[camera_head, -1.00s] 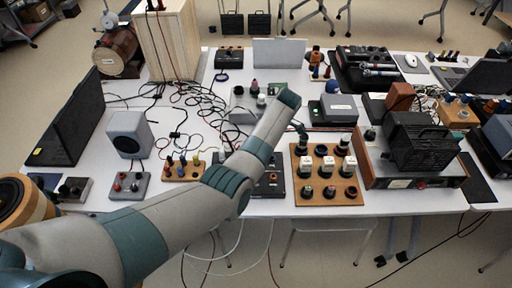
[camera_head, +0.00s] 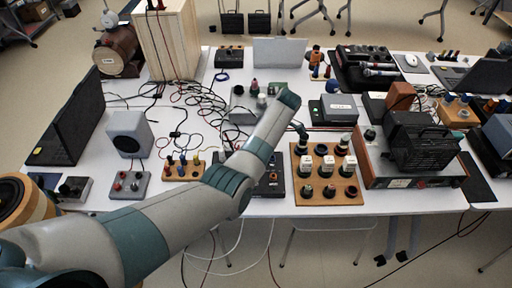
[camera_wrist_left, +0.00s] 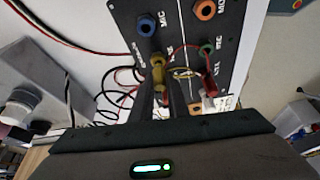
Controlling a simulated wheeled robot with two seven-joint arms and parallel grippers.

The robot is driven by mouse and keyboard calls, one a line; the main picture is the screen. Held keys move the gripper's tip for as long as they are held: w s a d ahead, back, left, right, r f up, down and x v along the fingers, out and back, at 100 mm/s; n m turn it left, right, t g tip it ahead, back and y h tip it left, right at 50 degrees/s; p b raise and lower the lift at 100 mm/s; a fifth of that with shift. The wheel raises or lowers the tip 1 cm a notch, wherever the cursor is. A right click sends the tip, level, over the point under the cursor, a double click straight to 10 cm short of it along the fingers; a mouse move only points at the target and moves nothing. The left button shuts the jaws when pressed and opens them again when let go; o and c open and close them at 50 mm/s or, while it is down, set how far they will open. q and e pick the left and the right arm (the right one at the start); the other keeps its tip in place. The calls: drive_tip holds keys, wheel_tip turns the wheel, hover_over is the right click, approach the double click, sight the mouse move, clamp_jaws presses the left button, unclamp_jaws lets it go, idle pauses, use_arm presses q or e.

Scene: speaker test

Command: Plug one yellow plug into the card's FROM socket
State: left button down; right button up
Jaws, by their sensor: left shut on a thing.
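In the left wrist view my left gripper (camera_wrist_left: 160,88) is shut on a yellow plug (camera_wrist_left: 158,70), in front of a black panel (camera_wrist_left: 125,22) with white lettering. The panel carries a blue socket (camera_wrist_left: 148,27), an orange socket (camera_wrist_left: 204,9) and a green socket (camera_wrist_left: 207,50). A red plug (camera_wrist_left: 209,84) with a red lead is beside the gripper. I cannot tell whether the yellow plug's tip is in a socket or only in front of one. No FROM label is readable. My right gripper is not in view.
Loose black and red leads (camera_head: 200,100) spread over the white table. A wooden board (camera_head: 326,190) with several bottle-like pieces stands right of my arm. A grey speaker (camera_head: 130,135) and a board with coloured posts (camera_head: 183,170) stand left. A black-grilled device (camera_head: 422,145) is farther right.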

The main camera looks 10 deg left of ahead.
use_arm(q)
drive_tip(key=shift+f+b, duration=0.5)
drive_tip(key=shift+f, duration=0.25)
drive_tip(key=c, duration=1.6)
unclamp_jaws()
drive_tip(key=shift+c, duration=0.2)
drive_tip(key=shift+r, duration=0.1)
drive_tip(key=shift+r+p, duration=3.5)
drive_tip(key=shift+r, duration=0.2)
